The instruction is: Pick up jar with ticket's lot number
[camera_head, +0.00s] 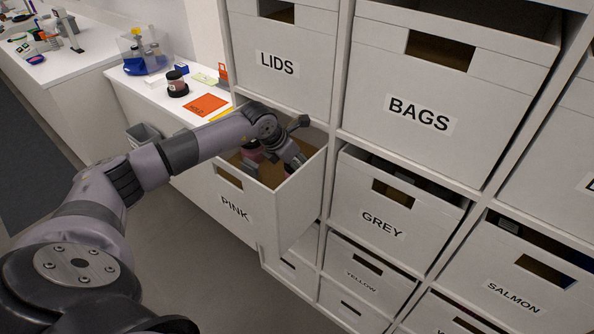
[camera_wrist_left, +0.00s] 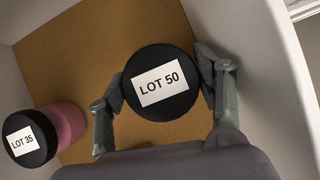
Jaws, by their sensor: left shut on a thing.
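My left gripper (camera_head: 290,163) reaches down into the pulled-out PINK drawer (camera_head: 235,205). In the left wrist view my left gripper (camera_wrist_left: 162,88) is shut on a jar with a round black lid labelled LOT 50 (camera_wrist_left: 163,82), one finger on each side. Whether the held jar touches the floor cannot be told. No lot number on any ticket is readable. My right gripper is not in view.
LIDS (camera_head: 278,63), BAGS (camera_head: 420,112) and GREY (camera_head: 383,221) boxes fill the shelf. On the white counter are a dark-lidded jar (camera_head: 177,83) on a black base, an orange card (camera_head: 205,104) and a clear bin (camera_head: 143,52). The drawer walls surround my gripper closely.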

